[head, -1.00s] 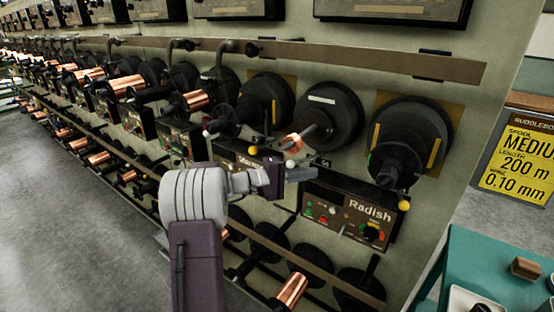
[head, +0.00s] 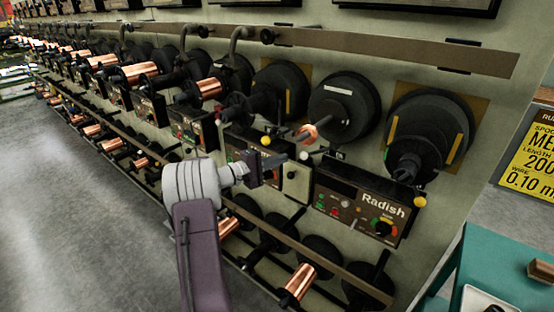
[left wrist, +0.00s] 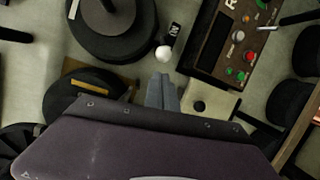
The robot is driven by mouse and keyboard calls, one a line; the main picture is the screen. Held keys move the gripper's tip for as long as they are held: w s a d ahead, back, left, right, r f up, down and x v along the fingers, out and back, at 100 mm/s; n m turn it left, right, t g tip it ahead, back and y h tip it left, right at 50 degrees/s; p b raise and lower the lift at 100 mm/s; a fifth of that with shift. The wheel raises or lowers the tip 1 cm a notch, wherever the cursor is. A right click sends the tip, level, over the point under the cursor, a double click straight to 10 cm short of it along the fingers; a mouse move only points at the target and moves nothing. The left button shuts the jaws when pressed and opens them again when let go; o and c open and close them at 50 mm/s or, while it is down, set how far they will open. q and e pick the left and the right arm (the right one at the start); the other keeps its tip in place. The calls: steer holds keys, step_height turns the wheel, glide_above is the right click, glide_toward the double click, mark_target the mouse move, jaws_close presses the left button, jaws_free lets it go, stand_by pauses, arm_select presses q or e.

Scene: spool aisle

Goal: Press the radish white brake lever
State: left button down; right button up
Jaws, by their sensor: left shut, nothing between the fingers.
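The radish white brake lever shows as a small white ball knob (head: 305,155) at the upper left corner of the Radish panel (head: 340,193). In the left wrist view the white knob (left wrist: 162,53) lies just beyond my fingertips, and its arm is mostly hidden. My left gripper (head: 283,157) is shut and empty, just left of the knob in the head view. Its closed fingers (left wrist: 162,84) point at the knob in the left wrist view, with a small gap in the picture. I cannot tell the depth between them. My right gripper is not in view.
A black spool drum (head: 342,107) stands above the knob, with a copper spool end (head: 307,133) beside it. A cream box (head: 296,184) sits just below my fingers. Yellow knobs are at left (head: 266,140) and right (head: 420,202). A teal table (head: 490,255) stands at lower right.

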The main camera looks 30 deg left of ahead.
arm_select(q)
steer(key=p+x, duration=0.1)
steer(key=x, duration=0.5)
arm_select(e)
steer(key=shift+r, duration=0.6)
arm_select(q)
steer(key=shift+a+f, duration=0.1)
steer(key=shift+f, duration=0.05)
